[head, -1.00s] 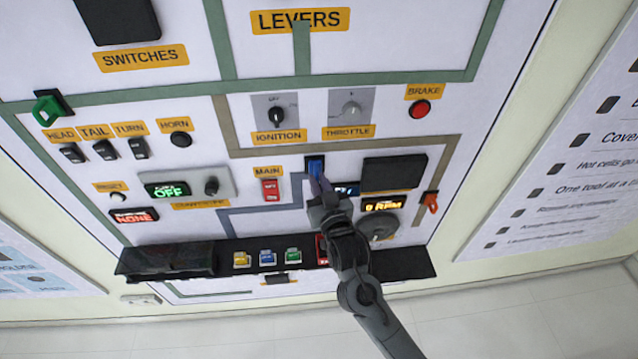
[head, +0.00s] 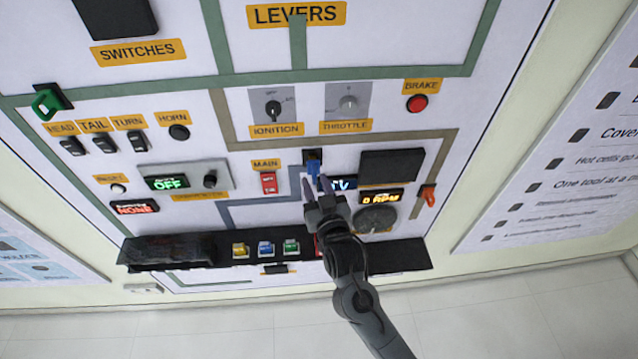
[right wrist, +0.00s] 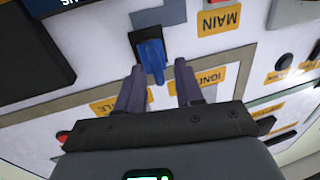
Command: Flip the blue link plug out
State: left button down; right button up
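The blue link plug (head: 313,168) is in its black socket (head: 312,155) on the white panel, right of the red MAIN switch. It slants out of the socket, and the black socket shows above it. It also shows in the right wrist view (right wrist: 152,58). My right gripper (head: 316,181) is open, with its two fingers apart just in front of the plug. In the right wrist view the plug's free end lies between the fingertips (right wrist: 159,73), with a gap to the right finger; contact with the left one is unclear. My left gripper is not in view.
The red MAIN switch (head: 268,183) is close on the left. A small blue-lit display (head: 343,184) and an RPM display (head: 381,197) are on the right. A black shelf (head: 222,255) with coloured plugs (head: 265,248) runs below. Ignition (head: 272,107) and throttle (head: 348,103) knobs are above.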

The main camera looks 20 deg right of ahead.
jog(key=shift+w, duration=0.1)
jog(key=shift+s+f, duration=0.1)
jog(key=shift+s, duration=0.2)
jog(key=s+b, duration=0.1)
jog(key=s, duration=0.9)
jog(key=shift+s, duration=0.15)
jog(key=shift+d, duration=0.1)
jog(key=s+d+f+n+g, duration=0.1)
jog(key=s+d+f+g, duration=0.1)
jog(key=s+d+f, duration=0.3)
jog(key=s+d+f+g, duration=0.1)
jog(key=s+f+g, duration=0.15)
jog(key=f, duration=0.35)
jog(key=s+d+f+g, duration=0.1)
jog(key=s+f+g, duration=0.15)
jog(key=s, duration=0.25)
jog(key=s+d+f+n+g, duration=0.1)
jog(key=s+f+g, duration=0.1)
jog(key=s+g, duration=0.25)
jog(key=s+d+f+g, duration=0.1)
jog(key=s+f+g, duration=0.1)
jog(key=s, duration=0.4)
notch_tip(320, 180, up, 17)
jog(key=p, duration=1.7)
jog(key=shift+s+a+r+g, duration=0.15)
jog(key=shift+s+a+g, duration=0.05)
jog(key=shift+s+g, duration=0.25)
